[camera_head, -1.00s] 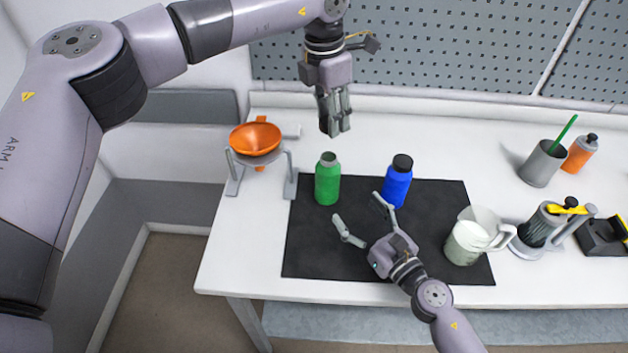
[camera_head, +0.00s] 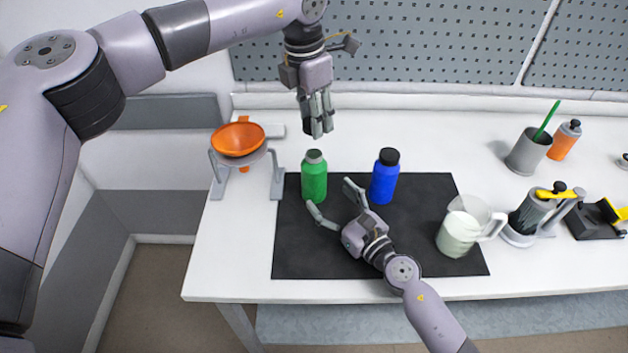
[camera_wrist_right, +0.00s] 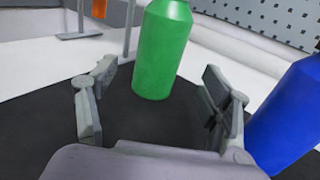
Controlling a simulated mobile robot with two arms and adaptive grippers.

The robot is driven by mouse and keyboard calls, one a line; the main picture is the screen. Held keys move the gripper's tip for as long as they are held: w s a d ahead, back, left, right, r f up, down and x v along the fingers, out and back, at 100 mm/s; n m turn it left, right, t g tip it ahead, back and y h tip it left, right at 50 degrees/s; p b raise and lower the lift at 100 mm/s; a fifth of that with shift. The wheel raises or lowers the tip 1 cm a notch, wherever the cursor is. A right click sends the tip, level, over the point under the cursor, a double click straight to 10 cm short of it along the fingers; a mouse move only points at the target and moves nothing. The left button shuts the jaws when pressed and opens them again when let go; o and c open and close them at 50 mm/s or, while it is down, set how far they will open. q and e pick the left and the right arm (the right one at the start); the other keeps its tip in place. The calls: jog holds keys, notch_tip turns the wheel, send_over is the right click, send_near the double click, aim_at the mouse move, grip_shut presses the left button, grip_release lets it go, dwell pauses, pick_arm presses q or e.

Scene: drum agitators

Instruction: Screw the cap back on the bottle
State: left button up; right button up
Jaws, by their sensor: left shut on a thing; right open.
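The green bottle (camera_head: 314,184) stands upright on the black mat (camera_head: 350,262), its pale grey neck bare of a cap. My left gripper (camera_head: 317,124) is above its neck, pointing down and shut on a small dark thing that looks like the cap, mostly hidden by the fingers. A gap shows between it and the neck. My right gripper (camera_head: 331,199) is low over the mat in front of the green bottle, open and empty. In the right wrist view the green bottle (camera_wrist_right: 162,48) stands ahead, between the two spread fingers, apart from them.
A blue bottle (camera_head: 384,180) with a black cap stands close to the right; it also shows in the wrist view (camera_wrist_right: 290,115). An orange funnel (camera_head: 238,139) on a stand is left. A jug (camera_head: 459,232), grey cup (camera_head: 527,155) and orange bottle (camera_head: 565,141) are right.

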aim_at(321, 187)
jog(key=x, duration=0.7)
jog(key=shift+c, duration=0.2)
grip_shut()
pick_arm(q)
jog(key=shift+f, duration=2.5)
